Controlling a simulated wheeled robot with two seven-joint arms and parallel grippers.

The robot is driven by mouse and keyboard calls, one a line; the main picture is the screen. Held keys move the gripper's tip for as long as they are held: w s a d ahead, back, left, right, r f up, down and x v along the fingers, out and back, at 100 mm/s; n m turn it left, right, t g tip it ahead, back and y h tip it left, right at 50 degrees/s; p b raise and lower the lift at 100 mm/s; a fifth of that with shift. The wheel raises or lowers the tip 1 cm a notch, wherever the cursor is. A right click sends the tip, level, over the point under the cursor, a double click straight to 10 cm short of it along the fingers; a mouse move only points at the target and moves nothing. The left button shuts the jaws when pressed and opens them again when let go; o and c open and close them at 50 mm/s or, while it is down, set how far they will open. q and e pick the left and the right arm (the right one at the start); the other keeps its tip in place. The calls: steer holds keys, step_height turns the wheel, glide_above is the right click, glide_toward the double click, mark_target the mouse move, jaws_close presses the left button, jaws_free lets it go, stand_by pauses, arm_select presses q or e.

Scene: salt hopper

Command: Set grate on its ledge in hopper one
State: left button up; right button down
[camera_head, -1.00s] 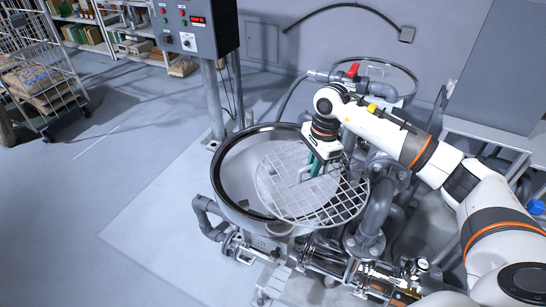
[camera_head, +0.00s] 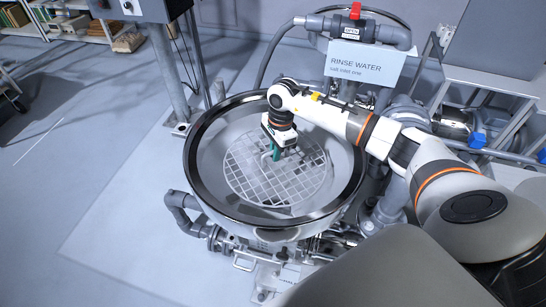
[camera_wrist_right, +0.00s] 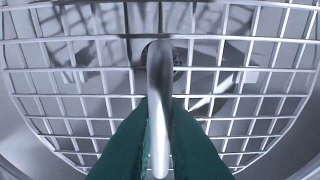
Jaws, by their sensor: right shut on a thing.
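The round wire grate (camera_head: 262,186) is inside the hopper (camera_head: 205,165), within its dark rim and roughly level. Whether it rests on the ledge or hangs just above it, I cannot tell. My right gripper (camera_head: 277,152) is above the grate's middle, shut on its handle. In the right wrist view the green fingers (camera_wrist_right: 155,140) close around the upright handle bar (camera_wrist_right: 160,90), with the grate's mesh (camera_wrist_right: 80,125) spread below. A dark round outlet and shadows show through the mesh. My left gripper is not in view.
Behind the hopper is a pipe with a red valve handle (camera_head: 355,10) and a "RINSE WATER" sign (camera_head: 364,64). A control box (camera_head: 140,8) on a post stands at the back left. Pipes (camera_head: 185,212) run around the hopper's base.

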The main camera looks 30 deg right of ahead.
steer(key=shift+f, duration=0.65)
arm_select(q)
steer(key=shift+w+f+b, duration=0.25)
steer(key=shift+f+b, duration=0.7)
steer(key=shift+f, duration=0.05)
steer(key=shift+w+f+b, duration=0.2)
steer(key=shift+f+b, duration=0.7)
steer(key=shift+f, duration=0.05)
arm_select(e)
steer(key=shift+f, duration=2.85)
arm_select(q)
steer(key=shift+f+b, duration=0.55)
arm_select(e)
steer(key=shift+f, duration=0.6)
steer(key=c, duration=1.4)
jaws_free()
